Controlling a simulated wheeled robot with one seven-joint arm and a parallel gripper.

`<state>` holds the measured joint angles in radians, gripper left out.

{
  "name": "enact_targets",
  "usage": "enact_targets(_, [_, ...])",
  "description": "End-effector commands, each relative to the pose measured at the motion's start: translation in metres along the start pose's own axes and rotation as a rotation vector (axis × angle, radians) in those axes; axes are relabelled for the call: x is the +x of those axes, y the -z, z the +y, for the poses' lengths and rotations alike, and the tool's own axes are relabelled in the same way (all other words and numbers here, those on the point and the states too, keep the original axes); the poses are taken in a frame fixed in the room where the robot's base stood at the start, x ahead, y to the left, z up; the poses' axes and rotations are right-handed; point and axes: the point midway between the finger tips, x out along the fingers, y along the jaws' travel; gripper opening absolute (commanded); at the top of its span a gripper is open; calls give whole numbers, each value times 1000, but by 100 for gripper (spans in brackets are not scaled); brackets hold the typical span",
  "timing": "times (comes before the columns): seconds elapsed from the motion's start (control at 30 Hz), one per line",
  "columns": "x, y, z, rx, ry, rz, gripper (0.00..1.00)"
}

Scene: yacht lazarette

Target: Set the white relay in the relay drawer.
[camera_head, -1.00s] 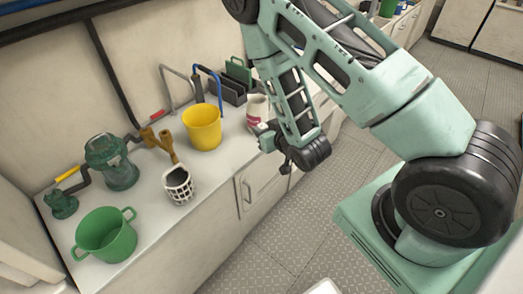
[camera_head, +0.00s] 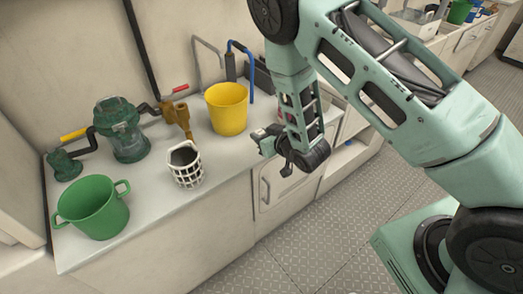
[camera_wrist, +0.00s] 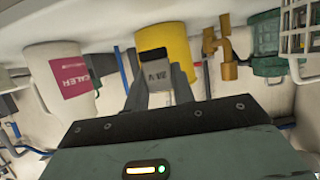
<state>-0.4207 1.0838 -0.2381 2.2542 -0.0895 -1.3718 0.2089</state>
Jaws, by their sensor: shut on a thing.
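My gripper (camera_wrist: 158,88) is shut on the white relay (camera_wrist: 158,72), a small pale block with a black end and dark lettering, held between the two fingers in the wrist view. In the head view my gripper (camera_head: 268,141) is by the front edge of the counter, right of the yellow bucket. The relay is too small to make out there. I cannot pick out the relay drawer in either view.
On the counter (camera_head: 130,215) stand a green pot (camera_head: 92,208), a white basket (camera_head: 186,168), a green strainer (camera_head: 122,130), a brass valve (camera_head: 177,115) and a yellow bucket (camera_head: 227,109). A white container with a pink label (camera_wrist: 62,80) shows in the wrist view. The floor (camera_head: 320,240) is clear.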

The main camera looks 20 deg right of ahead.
Motion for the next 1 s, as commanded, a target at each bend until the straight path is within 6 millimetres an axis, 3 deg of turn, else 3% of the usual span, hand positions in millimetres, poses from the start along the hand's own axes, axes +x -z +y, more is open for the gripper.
enact_targets(0.43, [19, -47, 0, 1, -1, 0, 3])
enact_targets(0.87, [22, -54, 0, 2, -2, 2, 3])
enact_targets(0.9, [22, -54, 0, 2, -1, 2, 28])
enact_targets(0.97, [22, -54, 0, 2, -1, 1, 44])
enact_targets(1.0, [22, -53, 0, 2, -1, 1, 47])
